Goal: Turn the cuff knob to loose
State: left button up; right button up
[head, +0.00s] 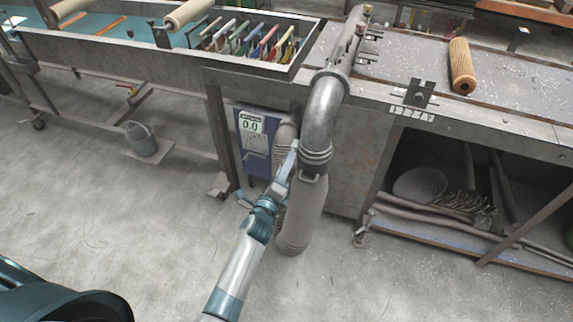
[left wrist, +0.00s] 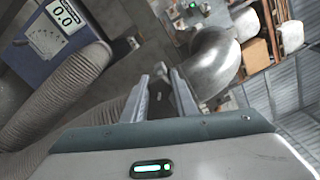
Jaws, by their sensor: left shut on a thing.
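A grey metal pipe elbow (head: 324,105) comes down from the bench and also shows in the left wrist view (left wrist: 214,58). My left gripper (head: 293,150) is at the left side of the cuff. In the left wrist view its two fingers (left wrist: 168,75) are a small gap apart, beside the elbow, shut on a small part that I take to be the cuff knob. The knob's setting cannot be made out. My right gripper is not in view.
A blue box with a display reading 0.0 (head: 251,125) stands behind my left gripper, with a ribbed hose (left wrist: 62,92) beside it. The metal bench (head: 480,115) runs to the right. A bucket (head: 141,139) stands on the left. The front floor is clear.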

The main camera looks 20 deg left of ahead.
pick_arm(q)
jog(key=n, duration=0.5)
jog(key=shift+n, duration=0.3)
jog(key=n, duration=1.1)
jog(key=shift+f+n+p, duration=0.1)
jog(key=shift+n+p, duration=0.3)
jog(key=n, duration=1)
jog(key=shift+d, duration=0.1)
jog(key=n, duration=0.5)
jog(key=n+b, duration=0.1)
jog(key=n, duration=0.5)
jog(key=n+b, duration=0.1)
jog(key=n, duration=0.4)
jog(key=shift+n, duration=0.3)
